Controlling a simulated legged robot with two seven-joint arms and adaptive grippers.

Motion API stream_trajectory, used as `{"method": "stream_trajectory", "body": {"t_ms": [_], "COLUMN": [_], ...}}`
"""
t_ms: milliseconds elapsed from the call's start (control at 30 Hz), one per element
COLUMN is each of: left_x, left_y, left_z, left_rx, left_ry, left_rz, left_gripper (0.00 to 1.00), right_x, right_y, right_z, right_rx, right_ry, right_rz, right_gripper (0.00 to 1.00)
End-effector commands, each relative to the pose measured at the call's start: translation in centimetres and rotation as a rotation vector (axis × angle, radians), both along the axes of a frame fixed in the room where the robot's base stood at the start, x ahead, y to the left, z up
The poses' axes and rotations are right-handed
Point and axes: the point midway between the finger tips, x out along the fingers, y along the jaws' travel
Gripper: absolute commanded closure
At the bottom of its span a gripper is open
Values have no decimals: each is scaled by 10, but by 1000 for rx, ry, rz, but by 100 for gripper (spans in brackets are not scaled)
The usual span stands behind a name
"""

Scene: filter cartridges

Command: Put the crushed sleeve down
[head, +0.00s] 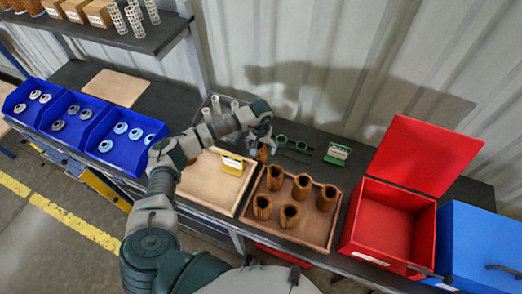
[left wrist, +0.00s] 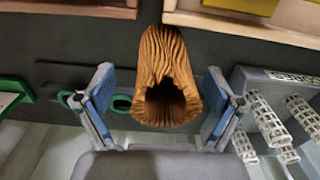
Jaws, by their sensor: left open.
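The crushed sleeve is a brown pleated tube (left wrist: 165,65) with a ragged, dented opening facing the left wrist camera. It is over the dark bench top, between the two wooden trays and the tools behind them. In the head view a small part of it (head: 262,153) shows below my left gripper (head: 261,135), which hides the rest. In the left wrist view my left gripper (left wrist: 160,105) is open, with one blue-padded finger on each side of the sleeve and a gap visible at both sides. My right gripper is not in view.
A tray (head: 243,208) of several brown sleeves and an emptier tray (head: 205,192) with a yellow sign (head: 233,164) stand in front. Green-handled tools (head: 281,140) and a green-white sign (head: 338,153) lie right. A grey bin (left wrist: 252,82) holds white cores. An open red box (head: 391,226) stands further right.

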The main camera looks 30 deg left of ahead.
Motion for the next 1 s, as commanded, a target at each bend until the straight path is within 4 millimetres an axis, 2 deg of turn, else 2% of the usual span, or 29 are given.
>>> {"method": "stream_trajectory", "body": {"t_ms": [133,367,467,600,733,767,1000], "left_x": [0,0,0,0,0,0,1], "left_y": [0,0,-1,-1,-1,0,0], "left_z": [-15,-17,-17,-17,-17,-17,-11], "left_rx": [-1,-1,0,1,0,-1,-1], "left_ry": [0,-1,-1,-1,-1,-1,-3], "left_rz": [1,1,0,0,0,1,1], "left_gripper": [7,7,30,64,65,70,71], "right_x": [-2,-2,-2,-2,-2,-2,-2], "right_y": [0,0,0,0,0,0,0], "right_z": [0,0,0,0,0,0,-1], "right_rx": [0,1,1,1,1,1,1], "right_ry": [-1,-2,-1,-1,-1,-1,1], "right_rz": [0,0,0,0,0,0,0], "right_gripper": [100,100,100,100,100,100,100]}}
